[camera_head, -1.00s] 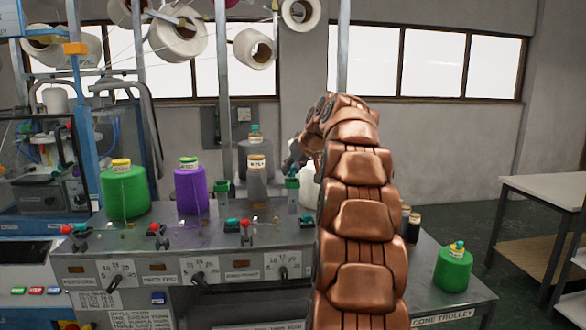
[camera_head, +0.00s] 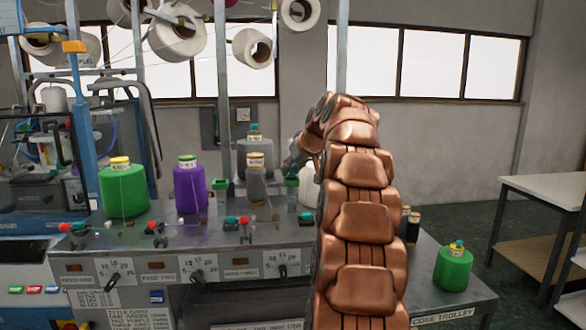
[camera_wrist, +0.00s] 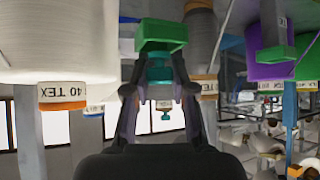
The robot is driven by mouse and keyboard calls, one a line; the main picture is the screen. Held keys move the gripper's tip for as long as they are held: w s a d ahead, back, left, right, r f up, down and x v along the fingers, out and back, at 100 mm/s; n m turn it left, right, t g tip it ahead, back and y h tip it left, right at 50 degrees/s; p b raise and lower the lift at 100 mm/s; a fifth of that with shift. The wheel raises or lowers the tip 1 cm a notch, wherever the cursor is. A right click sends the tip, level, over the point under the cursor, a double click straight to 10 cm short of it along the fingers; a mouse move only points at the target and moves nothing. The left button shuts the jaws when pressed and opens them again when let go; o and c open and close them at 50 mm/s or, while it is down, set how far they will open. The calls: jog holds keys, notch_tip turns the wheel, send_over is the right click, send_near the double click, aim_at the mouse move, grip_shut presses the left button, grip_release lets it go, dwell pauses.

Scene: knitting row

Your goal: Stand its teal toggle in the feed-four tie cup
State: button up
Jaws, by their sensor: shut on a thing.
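In the wrist view, which looks upside down, my gripper (camera_wrist: 160,88) is shut on the teal toggle (camera_wrist: 160,70), a small round piece between its fingertips. A green tie cup (camera_wrist: 162,35) lies in line with the toggle, just beyond the fingertips. The two look very close, but I cannot tell whether the toggle is inside it or only against it. In the head view, my gripper (camera_head: 298,158) is partly hidden by my copper arm, above a green cup (camera_head: 291,181) on the machine top. The toggle is not clear there.
A white cone (camera_head: 307,186) stands close by my gripper and a grey cone (camera_head: 256,185) to its left. Purple (camera_head: 190,188) and green (camera_head: 123,192) cones stand farther left. Another green cup (camera_head: 220,184) is beside the purple cone. A green cone (camera_head: 453,270) sits on the trolley.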

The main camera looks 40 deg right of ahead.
jog(key=shift+f+b, duration=0.6)
jog(key=shift+f, duration=0.45)
jog(key=o, duration=0.8)
jog(key=shift+a+f, duration=0.1)
jog(key=shift+f, duration=0.15)
jog(key=shift+c, duration=0.2)
jog(key=shift+f, duration=0.1)
jog(key=shift+r, duration=0.35)
jog(key=shift+s+r, duration=0.25)
jog(key=shift+r, duration=0.2)
jog(key=v, duration=1.1)
jog(key=shift+s, duration=0.3)
jog(key=shift+d+f, duration=0.15)
jog(key=shift+d, duration=0.1)
